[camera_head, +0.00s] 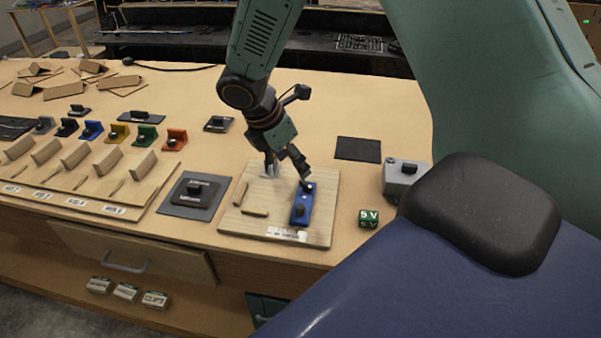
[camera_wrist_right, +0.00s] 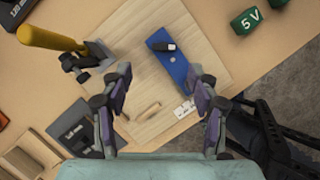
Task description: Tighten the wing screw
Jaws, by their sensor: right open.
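A blue block (camera_head: 303,205) with a black knob lies on a light wooden board (camera_head: 322,228); I cannot tell for sure that the knob is the wing screw. The block and its knob (camera_wrist_right: 165,46) also show in the right wrist view, where a finger partly covers the block's near end. My right gripper (camera_head: 287,171) is open above the board. In the wrist view its fingers (camera_wrist_right: 160,83) are spread, with nothing between them but the board below. A yellow-handled piece (camera_wrist_right: 52,38) stands at the board's edge, left of the fingers. My left gripper is not in view.
A green 5 V cube (camera_head: 369,217) and a grey box with a black knob (camera_head: 404,177) stand right of the board. A dark plate with a black device (camera_head: 195,193) lies left. Several coloured knob blocks and a wooden rack stand farther left. The bench front edge is close.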

